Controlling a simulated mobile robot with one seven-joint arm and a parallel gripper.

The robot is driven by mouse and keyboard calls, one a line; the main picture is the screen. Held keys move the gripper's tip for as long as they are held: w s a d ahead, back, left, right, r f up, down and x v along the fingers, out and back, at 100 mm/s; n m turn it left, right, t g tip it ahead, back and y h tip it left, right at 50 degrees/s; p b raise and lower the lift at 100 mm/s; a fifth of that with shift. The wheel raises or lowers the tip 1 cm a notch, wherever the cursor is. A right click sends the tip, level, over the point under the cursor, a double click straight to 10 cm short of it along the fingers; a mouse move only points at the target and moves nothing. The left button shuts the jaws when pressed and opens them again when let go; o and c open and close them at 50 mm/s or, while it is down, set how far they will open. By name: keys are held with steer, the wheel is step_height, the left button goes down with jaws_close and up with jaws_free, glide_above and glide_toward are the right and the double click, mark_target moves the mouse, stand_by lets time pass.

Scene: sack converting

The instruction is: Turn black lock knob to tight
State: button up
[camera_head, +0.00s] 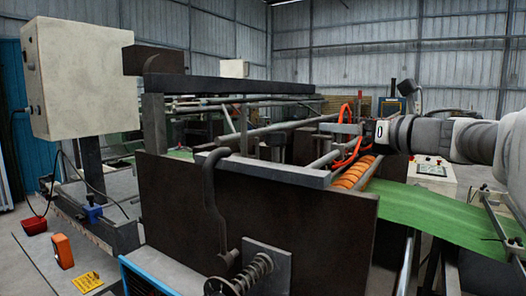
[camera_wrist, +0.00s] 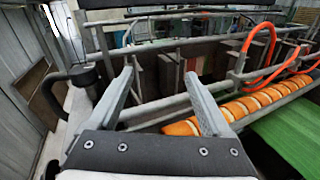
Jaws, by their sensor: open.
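My gripper (camera_head: 338,128) reaches in from the right in the head view, above the machine frame near the orange hoses. In the wrist view my gripper (camera_wrist: 159,76) has its two grey fingers spread wide, with nothing held between them. No part is plainly the black lock knob. A dark round piece (camera_head: 217,287) sits at the end of a spring shaft at the bottom of the head view, partly cut off by the picture edge. It is well below and left of my gripper. I cannot tell whether it is the knob, or how tight it is.
An orange-and-white striped roller (camera_head: 355,174) and green sheet (camera_head: 440,213) lie below my gripper. Orange hoses (camera_wrist: 262,52) loop close to the right finger. Metal bars cross ahead. A dark side plate (camera_head: 300,225) and curved lever (camera_head: 212,195) stand in front; a beige box (camera_head: 80,78) is at left.

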mark_target(276, 137)
steer(key=s+a+f+n+g+y+b, duration=0.25)
steer(key=s+n+g+y, duration=0.2)
steer(key=s, duration=0.55)
steer(key=r+p+x, duration=0.1)
steer(key=r+x, duration=0.1)
steer(key=x, duration=1.5)
steer(key=shift+w+a, duration=0.15)
steer(key=shift+a, duration=0.05)
steer(key=shift+f+t, duration=0.1)
steer(key=shift+t, duration=0.15)
jaws_close()
steer(key=shift+t+b, duration=0.4)
